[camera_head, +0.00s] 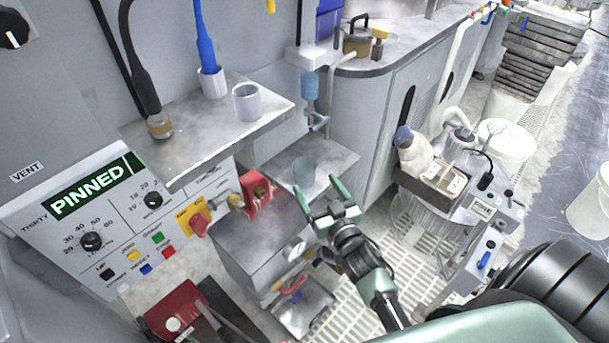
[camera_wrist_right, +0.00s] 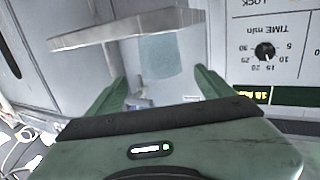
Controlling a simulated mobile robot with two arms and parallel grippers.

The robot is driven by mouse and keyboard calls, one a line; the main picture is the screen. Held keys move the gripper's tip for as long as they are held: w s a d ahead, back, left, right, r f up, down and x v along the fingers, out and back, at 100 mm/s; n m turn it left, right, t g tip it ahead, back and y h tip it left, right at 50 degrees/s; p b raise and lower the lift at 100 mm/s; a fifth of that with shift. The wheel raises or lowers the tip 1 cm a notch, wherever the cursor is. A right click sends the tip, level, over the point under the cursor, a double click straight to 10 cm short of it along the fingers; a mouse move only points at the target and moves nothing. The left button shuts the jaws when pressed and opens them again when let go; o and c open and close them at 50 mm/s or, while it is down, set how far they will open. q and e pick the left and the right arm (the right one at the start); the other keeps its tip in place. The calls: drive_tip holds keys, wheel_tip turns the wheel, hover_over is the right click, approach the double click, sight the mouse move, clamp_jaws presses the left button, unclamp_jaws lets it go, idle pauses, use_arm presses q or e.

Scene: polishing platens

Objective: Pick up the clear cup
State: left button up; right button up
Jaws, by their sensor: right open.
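The clear cup (camera_head: 304,172) is a see-through, faintly bluish cup on the small grey lower shelf (camera_head: 335,158) in the head view. My right gripper (camera_head: 322,197) is open, with its green fingers just in front of and slightly right of the cup, apart from it as far as I can tell. In the right wrist view, a pale blue see-through shape (camera_wrist_right: 160,56), which looks like the cup, shows beyond the open fingers of the right gripper (camera_wrist_right: 158,80). Nothing is between the fingers. My left gripper is not in view.
A blue bottle (camera_head: 310,88) hangs above the lower shelf. A grey box (camera_head: 262,240) with red fittings stands below. A cabinet (camera_head: 370,125) closes off the right.

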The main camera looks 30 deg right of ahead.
sight(309, 174)
drive_tip(key=shift+w+a+r, duration=0.15)
drive_tip(key=shift+w, duration=0.4)
drive_tip(key=w, duration=0.7)
drive_tip(key=shift+d, duration=0.3)
drive_tip(key=c, duration=1.4)
